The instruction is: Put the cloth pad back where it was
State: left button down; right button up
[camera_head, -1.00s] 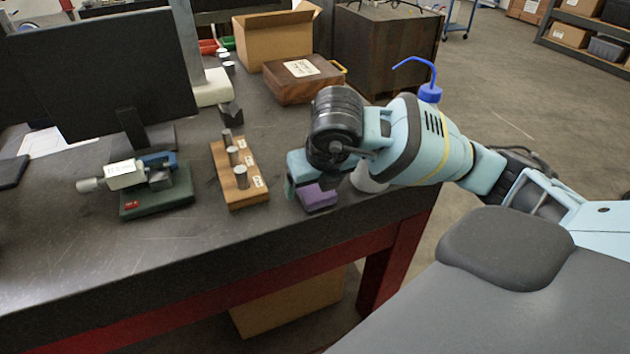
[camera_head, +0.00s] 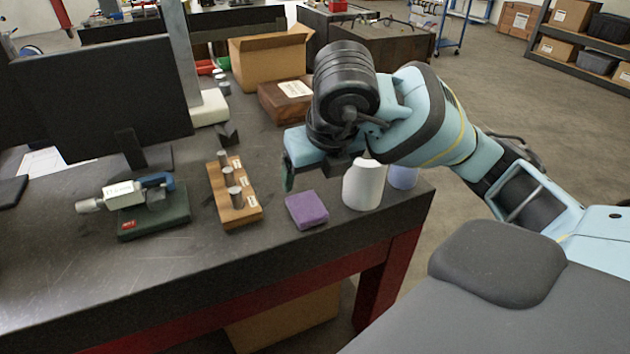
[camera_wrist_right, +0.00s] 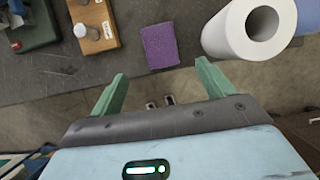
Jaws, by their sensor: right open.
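The cloth pad (camera_head: 307,210) is a flat purple block lying on the dark bench top near its front edge. It stands between the wooden block with metal pins and the white paper roll. In the right wrist view the pad (camera_wrist_right: 160,46) lies ahead of the fingertips, apart from them. My right gripper (camera_wrist_right: 160,82) is open and empty, its two green fingers spread. In the head view my right gripper (camera_head: 289,172) is raised above and behind the pad, partly hidden by its own wrist. My left gripper is not in view.
A wooden block (camera_head: 246,215) with several metal pins stands left of the pad. A white paper roll (camera_head: 363,184) stands close on its right. A micrometer on a green base (camera_head: 150,217) is farther left. A wooden case (camera_head: 273,104) and an open cardboard box (camera_head: 268,62) are behind.

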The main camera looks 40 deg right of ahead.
jog(key=shift+s+r, duration=0.2)
jog(key=shift+r, duration=0.2)
jog(key=shift+a+f, duration=0.1)
